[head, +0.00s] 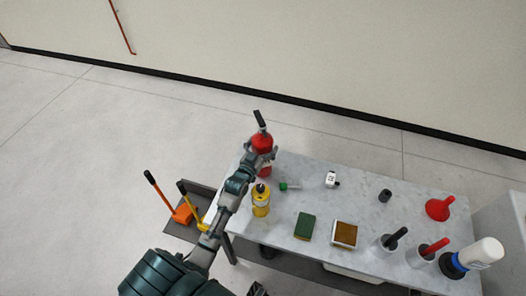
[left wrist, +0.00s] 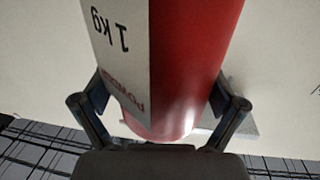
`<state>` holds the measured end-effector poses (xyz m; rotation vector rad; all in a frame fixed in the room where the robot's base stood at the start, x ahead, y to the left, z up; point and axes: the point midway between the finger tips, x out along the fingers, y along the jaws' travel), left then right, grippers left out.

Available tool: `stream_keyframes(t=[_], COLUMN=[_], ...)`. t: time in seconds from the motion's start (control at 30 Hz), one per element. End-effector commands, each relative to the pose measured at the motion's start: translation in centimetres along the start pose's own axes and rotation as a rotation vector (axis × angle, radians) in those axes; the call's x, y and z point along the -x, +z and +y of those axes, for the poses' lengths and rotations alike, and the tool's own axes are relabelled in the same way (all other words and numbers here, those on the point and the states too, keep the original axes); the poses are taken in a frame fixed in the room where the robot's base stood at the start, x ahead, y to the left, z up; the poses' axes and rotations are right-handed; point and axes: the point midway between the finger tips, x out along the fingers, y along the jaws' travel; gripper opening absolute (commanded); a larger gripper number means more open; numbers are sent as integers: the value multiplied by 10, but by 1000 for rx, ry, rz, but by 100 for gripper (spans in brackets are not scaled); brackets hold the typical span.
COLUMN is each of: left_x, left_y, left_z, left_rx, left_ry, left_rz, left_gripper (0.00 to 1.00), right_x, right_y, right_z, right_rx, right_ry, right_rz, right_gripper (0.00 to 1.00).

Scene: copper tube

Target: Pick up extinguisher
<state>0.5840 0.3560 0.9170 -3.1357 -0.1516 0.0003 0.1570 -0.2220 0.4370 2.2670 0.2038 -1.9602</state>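The red fire extinguisher (head: 262,142) with a black handle on top is at the table's far left corner. My left gripper (head: 261,154) is around its body. In the left wrist view the red cylinder with a white "1 kg" label (left wrist: 185,60) fills the middle, and the fingers of my left gripper (left wrist: 160,100) press against both sides. I cannot tell whether its base touches the table. A small dark part (head: 257,289) at the bottom edge of the head view may be my right gripper; its fingers cannot be made out.
On the grey table (head: 285,214) a yellow bottle (head: 261,203) stands close to my left arm. A green-handled tool (head: 289,186), a sponge (head: 305,226), a brown block (head: 344,234) and a red funnel (head: 440,208) lie around.

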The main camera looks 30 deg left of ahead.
Motion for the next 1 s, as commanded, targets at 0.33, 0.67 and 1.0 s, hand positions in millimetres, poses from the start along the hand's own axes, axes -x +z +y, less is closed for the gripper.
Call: stream_keyframes(t=[0.33,0.67,1.0], left_x=[-1,0,0], left_y=[-4,-7,-37], left_z=[-1,0,0], left_rx=[-2,-1,-1], left_ry=[-1,0,1], left_rz=[10,7,14], left_gripper=[14,14,14], right_x=[-2,-1,-5], right_y=[4,4,14], right_z=[-3,-4,-6], right_rx=[1,3,3], right_ry=[-4,-5,-7], right_rz=[-10,-6,-11], right_gripper=[40,40,40])
